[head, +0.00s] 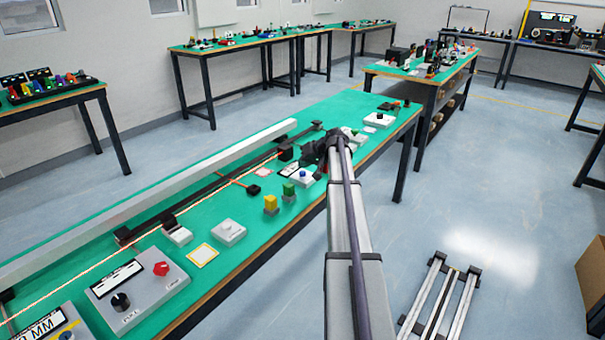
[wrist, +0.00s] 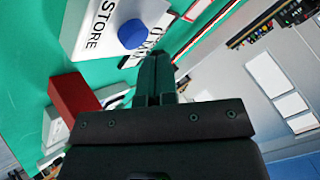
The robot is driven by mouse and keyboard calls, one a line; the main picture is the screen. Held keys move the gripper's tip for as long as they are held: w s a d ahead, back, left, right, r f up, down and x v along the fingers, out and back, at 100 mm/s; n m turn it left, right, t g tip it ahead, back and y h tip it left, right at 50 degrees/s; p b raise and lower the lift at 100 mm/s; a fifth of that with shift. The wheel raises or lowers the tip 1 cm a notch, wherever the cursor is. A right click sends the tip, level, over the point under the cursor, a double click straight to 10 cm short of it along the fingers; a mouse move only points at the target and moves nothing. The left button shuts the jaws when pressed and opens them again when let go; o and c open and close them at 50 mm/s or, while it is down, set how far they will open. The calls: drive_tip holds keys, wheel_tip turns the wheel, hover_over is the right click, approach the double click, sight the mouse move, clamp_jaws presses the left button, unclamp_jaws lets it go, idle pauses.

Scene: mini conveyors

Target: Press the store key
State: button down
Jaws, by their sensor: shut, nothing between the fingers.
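The store key is a blue round button (wrist: 132,34) on a white box (wrist: 97,35) lettered STORE in the wrist view.
A red block (wrist: 74,102) lies near the box. A panel with a red knob (head: 161,268) is at front left. A long pale rail (head: 150,203) runs behind.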

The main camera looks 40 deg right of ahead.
sight(304, 172)
drive_tip(key=shift+f, duration=0.1)
drive_tip(key=shift+f+b, duration=0.3)
drive_tip(key=shift+b, duration=0.1)
drive_tip(key=shift+f+b, duration=0.4)
idle(0.3)
drive_tip(key=shift+r+p, duration=0.8)
drive_tip(key=shift+r, duration=0.1)
wheel_tip(304, 172, up, 5)
drive_tip(key=p, duration=0.5)
idle(0.7)
